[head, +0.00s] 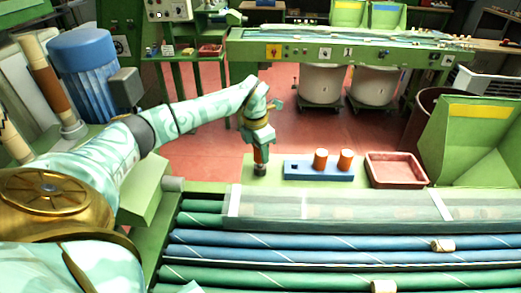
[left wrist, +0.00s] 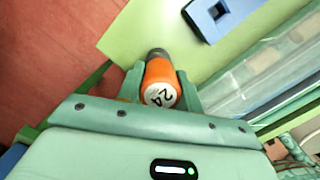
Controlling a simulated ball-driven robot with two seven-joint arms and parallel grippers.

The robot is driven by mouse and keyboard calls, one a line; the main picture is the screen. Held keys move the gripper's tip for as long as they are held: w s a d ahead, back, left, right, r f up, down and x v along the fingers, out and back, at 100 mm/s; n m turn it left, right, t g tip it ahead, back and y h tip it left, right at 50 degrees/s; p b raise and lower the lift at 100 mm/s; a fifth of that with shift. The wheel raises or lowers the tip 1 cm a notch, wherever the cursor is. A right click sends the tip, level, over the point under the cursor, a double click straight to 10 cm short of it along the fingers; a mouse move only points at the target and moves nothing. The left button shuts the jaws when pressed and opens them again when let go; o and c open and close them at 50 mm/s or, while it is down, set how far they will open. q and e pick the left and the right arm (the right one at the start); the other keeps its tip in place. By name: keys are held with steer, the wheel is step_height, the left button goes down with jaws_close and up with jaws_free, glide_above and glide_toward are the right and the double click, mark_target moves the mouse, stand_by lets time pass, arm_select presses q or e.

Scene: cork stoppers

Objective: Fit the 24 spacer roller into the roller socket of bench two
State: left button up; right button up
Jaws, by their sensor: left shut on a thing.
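The 24 spacer roller (left wrist: 160,80) is orange with a dark tip and a white end marked 24. My left gripper (left wrist: 160,92) is shut on it. In the head view the left gripper (head: 259,147) points down, with the roller (head: 260,158) upright below it, its dark end close to the green bench top; I cannot tell whether it touches. Just right of it is a blue block (head: 318,174) with an empty dark opening at its left end and two orange rollers standing in it. The block's opening also shows in the left wrist view (left wrist: 232,24). My right gripper is not in view.
A red tray (head: 396,170) stands right of the blue block, with a green bin (head: 470,140) beyond. A translucent cover (head: 330,207) and long green and blue rolls lie in front. The bench strip left of the block is clear.

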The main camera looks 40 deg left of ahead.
arm_select(q)
steer(key=shift+f+b, duration=0.45)
steer(key=shift+f, duration=0.55)
stand_by(0.6)
steer(key=o, duration=1.1)
steer(key=shift+r, duration=0.1)
steer(key=r+p, duration=0.1)
steer(key=r, duration=0.4)
steer(key=s+r+p, duration=0.1)
steer(key=r, duration=0.4)
steer(key=s+r+p, duration=0.1)
steer(key=r+p, duration=0.1)
steer(key=r, duration=0.4)
steer(key=shift+a, duration=0.25)
